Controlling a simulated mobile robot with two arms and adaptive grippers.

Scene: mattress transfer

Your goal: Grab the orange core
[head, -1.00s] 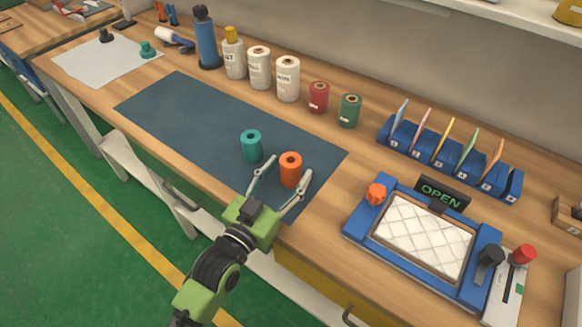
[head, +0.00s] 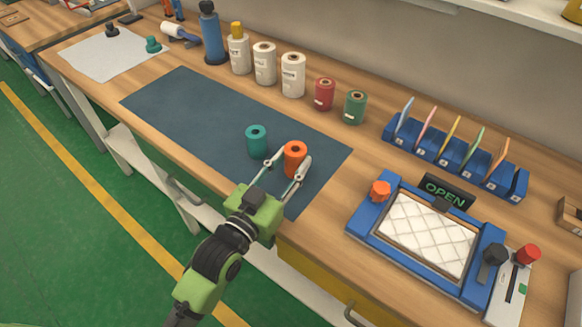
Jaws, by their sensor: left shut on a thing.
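The orange core (head: 295,155) is a short upright cylinder with a hole in its top, standing on the dark blue mat (head: 200,120) near its right end. My left gripper (head: 289,165) reaches in from the front edge of the bench, its two fingers closed on either side of the orange core. The core's lower part is partly hidden by the fingers. A teal core (head: 256,141) stands upright on the mat just left of the orange one, apart from it. My right gripper is not in view.
A blue fixture (head: 366,222) with a white quilted pad (head: 428,234) and an OPEN sign (head: 445,191) sits at the right. A blue rack (head: 455,157) stands behind it. Red (head: 324,94) and green (head: 355,107) spools and white rolls (head: 293,76) line the back. The mat's left part is clear.

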